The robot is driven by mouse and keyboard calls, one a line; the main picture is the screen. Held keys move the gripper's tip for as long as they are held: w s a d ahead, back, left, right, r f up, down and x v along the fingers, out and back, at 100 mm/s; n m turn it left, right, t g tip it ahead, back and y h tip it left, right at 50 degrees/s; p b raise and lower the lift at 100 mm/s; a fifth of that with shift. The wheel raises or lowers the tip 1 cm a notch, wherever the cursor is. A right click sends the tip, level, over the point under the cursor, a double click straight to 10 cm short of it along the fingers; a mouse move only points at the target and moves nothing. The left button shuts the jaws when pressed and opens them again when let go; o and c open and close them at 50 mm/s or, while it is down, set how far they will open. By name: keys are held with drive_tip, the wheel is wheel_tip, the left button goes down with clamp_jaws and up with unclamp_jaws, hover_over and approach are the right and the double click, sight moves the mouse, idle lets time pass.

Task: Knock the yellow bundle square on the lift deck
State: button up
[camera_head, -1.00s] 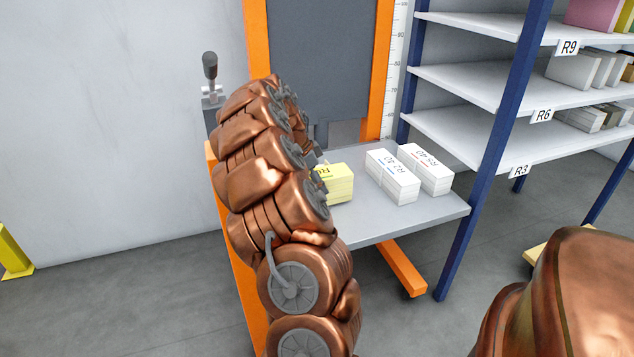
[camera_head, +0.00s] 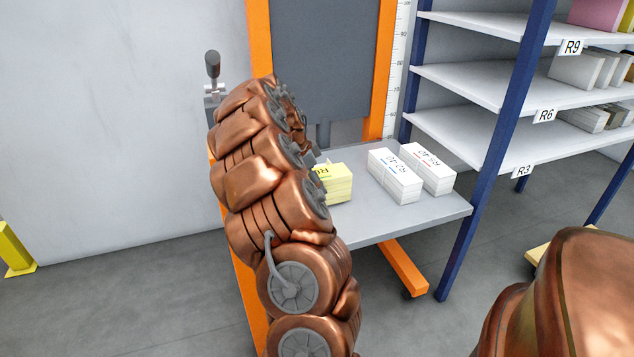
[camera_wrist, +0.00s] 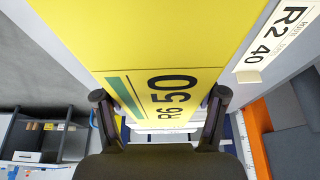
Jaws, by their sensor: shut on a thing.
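The yellow bundle (camera_head: 340,185) sits on the grey lift deck (camera_head: 410,221), left of two white bundles. My arm hides its left part in the head view. My gripper (camera_wrist: 160,95) has one finger at each side of the label and is shut on the bundle. The head view hides the fingers behind my arm.
A shelf rack (camera_head: 480,84) with blue posts stands right of the deck. The orange lift mast (camera_head: 259,45) and a grey panel rise behind. A lever (camera_head: 212,68) stands at the back left. The front right of the deck is bare.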

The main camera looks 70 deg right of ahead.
drive_tip(key=shift+w+a, duration=0.7)
drive_tip(key=shift+w, duration=0.1)
idle(1.0)
drive_tip(key=shift+w+a, duration=0.2)
drive_tip(key=shift+w, duration=0.05)
idle(1.1)
drive_tip(key=shift+s+d+p, duration=0.1)
drive_tip(key=shift+p, duration=0.2)
drive_tip(key=shift+s+d+r+p, duration=0.1)
drive_tip(key=shift+s+d+p, duration=0.6)
drive_tip(key=shift+s+d, duration=0.6)
drive_tip(key=shift+a, duration=0.1)
drive_tip(key=shift+r+p, duration=1.15)
drive_tip(key=shift+r, duration=1.85)
